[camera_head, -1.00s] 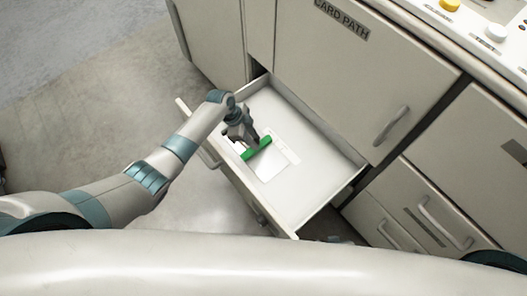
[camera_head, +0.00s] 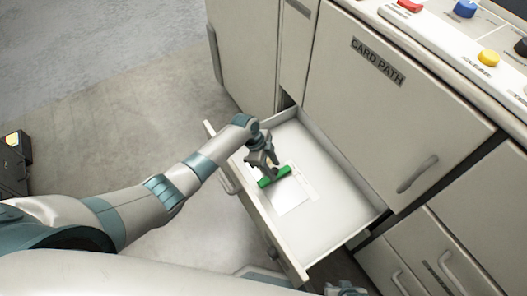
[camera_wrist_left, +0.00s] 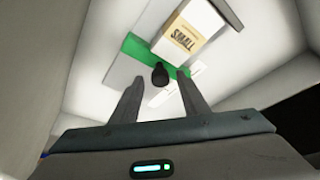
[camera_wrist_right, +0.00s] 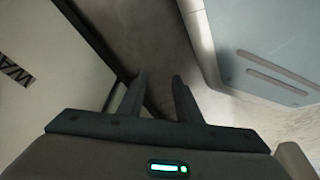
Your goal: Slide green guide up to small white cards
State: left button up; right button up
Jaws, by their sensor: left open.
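The green guide (camera_head: 274,178) lies across the inside of the open drawer, and it also shows in the left wrist view (camera_wrist_left: 137,47). A black knob (camera_wrist_left: 160,72) stands on it. My left gripper (camera_head: 266,172) is over the guide, fingers open, with the knob between the fingertips (camera_wrist_left: 159,78) and a gap on each side. The small white cards (camera_wrist_left: 190,30), with a tan "SMALL" label, lie right against or very near the guide on its far side in the left wrist view; contact is unclear. My right gripper (camera_wrist_right: 158,77) is open and empty, away from the drawer's inside.
The drawer (camera_head: 335,228) has raised walls around a white floor, with free room towards its right end. A "CARD PATH" cabinet door (camera_head: 385,90) rises behind it. A button panel (camera_head: 465,45) is at upper right. A cabinet front (camera_wrist_right: 45,60) is beside my right gripper.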

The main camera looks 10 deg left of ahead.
pick_arm(q)
jog(key=v, duration=1.7)
jog(key=shift+p, duration=0.35)
pick_arm(e)
jog(key=shift+w+a+r+t, duration=0.1)
jog(key=shift+w+a+t, duration=0.2)
jog(key=shift+a, duration=0.25)
jog(key=shift+d, duration=0.1)
pick_arm(q)
jog(key=shift+f, duration=0.1)
pick_arm(e)
jog(key=shift+d, duration=0.4)
pick_arm(q)
jog(key=shift+s, duration=0.1)
pick_arm(e)
jog(key=shift+a, duration=0.1)
